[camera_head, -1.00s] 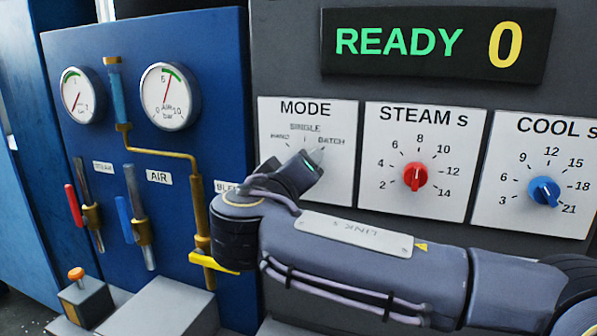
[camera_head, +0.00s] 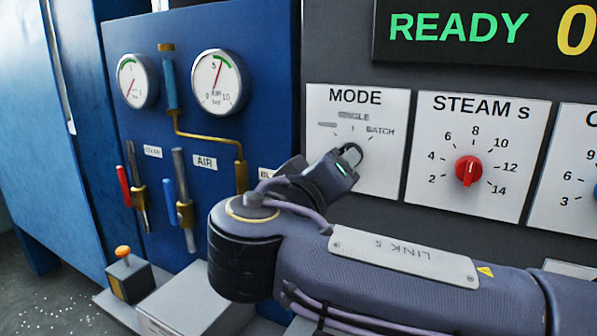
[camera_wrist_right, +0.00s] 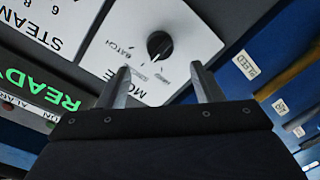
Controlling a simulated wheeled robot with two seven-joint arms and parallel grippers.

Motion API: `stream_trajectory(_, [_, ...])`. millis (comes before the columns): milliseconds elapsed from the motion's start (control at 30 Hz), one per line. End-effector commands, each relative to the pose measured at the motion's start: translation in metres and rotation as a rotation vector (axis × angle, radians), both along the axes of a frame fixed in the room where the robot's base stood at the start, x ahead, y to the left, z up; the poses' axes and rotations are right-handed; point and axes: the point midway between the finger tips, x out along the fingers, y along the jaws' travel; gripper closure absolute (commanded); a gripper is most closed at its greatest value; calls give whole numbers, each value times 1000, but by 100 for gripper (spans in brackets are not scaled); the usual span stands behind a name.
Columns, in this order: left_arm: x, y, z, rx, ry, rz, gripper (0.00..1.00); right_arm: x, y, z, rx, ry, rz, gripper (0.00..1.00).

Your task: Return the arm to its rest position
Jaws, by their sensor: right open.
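My right arm crosses the head view from the right, and its gripper (camera_head: 346,163) is in front of the MODE plate (camera_head: 386,178), partly covering it. In the right wrist view the two fingers of this gripper (camera_wrist_right: 166,88) are apart with nothing between the tips. The black MODE knob (camera_wrist_right: 158,44) shows beyond the fingertips and appears clear of them. I cannot tell surely which label the knob points to. My left gripper is not in view.
The dark control panel carries a STEAM plate with a red knob (camera_head: 469,171) and a display (camera_head: 490,30) reading READY. On the left, a blue cabinet (camera_head: 130,60) has two gauges, coloured levers and brass piping.

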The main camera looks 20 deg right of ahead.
Motion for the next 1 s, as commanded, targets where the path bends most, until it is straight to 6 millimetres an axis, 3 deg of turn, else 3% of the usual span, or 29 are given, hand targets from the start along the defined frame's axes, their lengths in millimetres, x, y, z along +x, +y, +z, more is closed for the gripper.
stream_trajectory(167, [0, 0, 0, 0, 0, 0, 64, 0, -3, -5, 3, 22, -1, 40])
stream_trajectory(267, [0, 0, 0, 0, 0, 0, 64, -4, -18, -31, 22, 124, 3, 40])
stream_trajectory(367, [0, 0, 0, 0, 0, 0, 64, -16, -41, -82, 91, 309, 16, 40])
stream_trajectory(467, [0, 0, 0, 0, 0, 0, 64, -42, -62, -150, 232, 516, 47, 40])
stream_trajectory(567, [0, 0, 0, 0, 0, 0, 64, -79, -68, -218, 446, 678, 100, 40])
stream_trajectory(633, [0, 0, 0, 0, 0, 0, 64, -108, -61, -262, 639, 746, 150, 40])
stream_trajectory(733, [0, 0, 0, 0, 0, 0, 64, -139, -37, -305, 918, 755, 225, 40])
stream_trajectory(833, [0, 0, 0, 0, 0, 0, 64, -156, -12, -326, 1147, 695, 289, 40])
stream_trajectory(1000, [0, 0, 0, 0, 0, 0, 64, -164, 12, -336, 1364, 584, 344, 40])
